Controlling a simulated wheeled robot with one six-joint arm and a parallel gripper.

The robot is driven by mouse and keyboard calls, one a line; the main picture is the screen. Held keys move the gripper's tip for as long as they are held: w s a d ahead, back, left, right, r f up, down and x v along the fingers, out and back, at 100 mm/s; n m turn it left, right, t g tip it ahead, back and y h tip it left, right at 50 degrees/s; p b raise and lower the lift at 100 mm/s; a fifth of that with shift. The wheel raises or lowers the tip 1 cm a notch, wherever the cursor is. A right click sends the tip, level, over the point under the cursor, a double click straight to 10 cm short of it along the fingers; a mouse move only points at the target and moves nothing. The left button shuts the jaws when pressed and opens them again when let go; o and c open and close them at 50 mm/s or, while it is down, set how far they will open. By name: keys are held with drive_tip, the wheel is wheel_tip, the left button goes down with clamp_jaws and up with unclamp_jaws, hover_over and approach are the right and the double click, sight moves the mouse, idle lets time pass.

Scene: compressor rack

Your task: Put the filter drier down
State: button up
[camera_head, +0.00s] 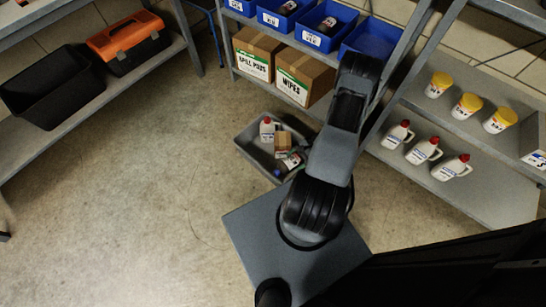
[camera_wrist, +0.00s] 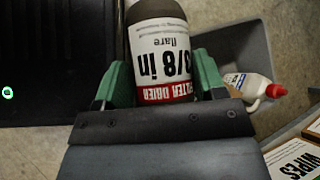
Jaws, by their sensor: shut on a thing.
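The filter drier (camera_wrist: 160,45) is a dark brown cylinder with a white and red label reading "FILTER DRIER 3/8 in flare", upside down in the wrist view. My gripper (camera_wrist: 163,76) is shut on it, with a green finger on each side. The drier's far end is cut off at the top of the view. In the head view my arm hides the gripper, and I cannot make out the held drier.
A grey tote (camera_head: 243,150) on the floor holds a white jug (camera_head: 267,130), a small carton (camera_head: 282,144) and a bottle. Shelves carry blue bins (camera_head: 370,42), a wipes box (camera_head: 303,77) and jugs (camera_head: 421,150). Open floor (camera_head: 150,190) lies left.

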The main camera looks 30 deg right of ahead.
drive_tip(key=shift+w+d+f+m+t, duration=0.3)
drive_tip(key=shift+f+m+t, duration=0.1)
drive_tip(key=shift+m+t, duration=0.45)
drive_tip(key=w+a+f+b, duration=0.4)
drive_tip(key=w+f+b, duration=0.2)
drive_tip(key=w+f, duration=0.7)
drive_tip(key=shift+w+b, duration=0.3)
drive_tip(key=shift+f+m, duration=0.2)
drive_tip(key=shift+m, duration=0.05)
drive_tip(key=shift+f+b, duration=0.35)
drive_tip(key=shift+b, duration=0.2)
drive_tip(key=shift+f, duration=0.15)
